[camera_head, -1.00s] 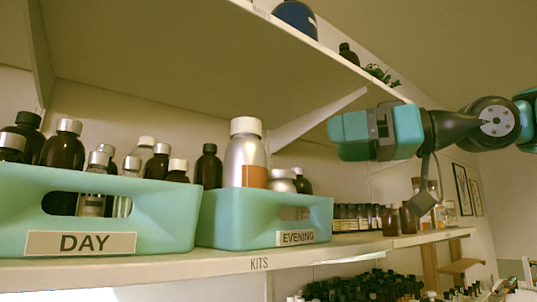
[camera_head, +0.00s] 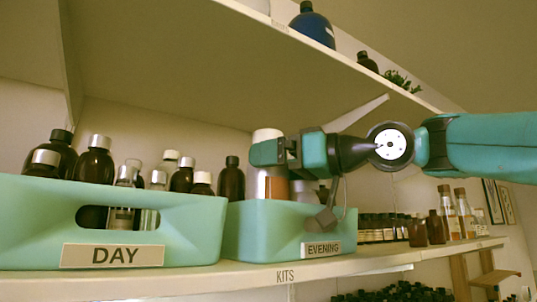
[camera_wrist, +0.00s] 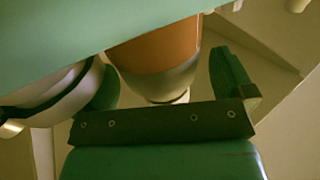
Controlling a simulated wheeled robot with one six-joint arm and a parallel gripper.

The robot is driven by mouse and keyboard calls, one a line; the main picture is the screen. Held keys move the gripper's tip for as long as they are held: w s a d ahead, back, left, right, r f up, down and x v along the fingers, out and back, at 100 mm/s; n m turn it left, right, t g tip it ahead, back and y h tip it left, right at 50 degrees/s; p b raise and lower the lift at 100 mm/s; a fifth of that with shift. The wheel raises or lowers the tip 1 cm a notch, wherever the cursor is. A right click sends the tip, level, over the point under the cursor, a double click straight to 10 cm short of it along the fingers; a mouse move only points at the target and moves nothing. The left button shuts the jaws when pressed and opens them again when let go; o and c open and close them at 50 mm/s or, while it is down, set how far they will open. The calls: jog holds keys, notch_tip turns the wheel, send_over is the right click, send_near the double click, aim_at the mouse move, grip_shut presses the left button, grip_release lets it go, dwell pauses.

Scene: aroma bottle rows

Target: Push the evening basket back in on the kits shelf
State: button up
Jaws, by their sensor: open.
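The mint evening basket (camera_head: 275,244), labelled EVENING, stands on the kits shelf (camera_head: 232,281), right of the day basket (camera_head: 190,228). A tall silver bottle with an orange label (camera_head: 270,186) rises from it. My gripper (camera_head: 258,153) is above the basket's front rim and covers part of that bottle. In the wrist view the fingers (camera_wrist: 165,78) are spread apart, with the silver bottle's orange label and pale cap (camera_wrist: 152,62) showing between them. The basket's wall (camera_wrist: 60,30) fills the upper left there. Contact with the bottle or basket cannot be told.
Several dark bottles stand in the day basket. Small dark bottles (camera_head: 375,228) and amber bottles (camera_head: 437,226) stand on the shelf to the right. An upper shelf (camera_head: 290,62) overhangs, with a blue bottle (camera_head: 312,25) on it. Free air lies in front of the shelf.

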jog(key=shift+x, duration=0.85)
jog(key=c, duration=1.7)
jog(key=o, duration=1.7)
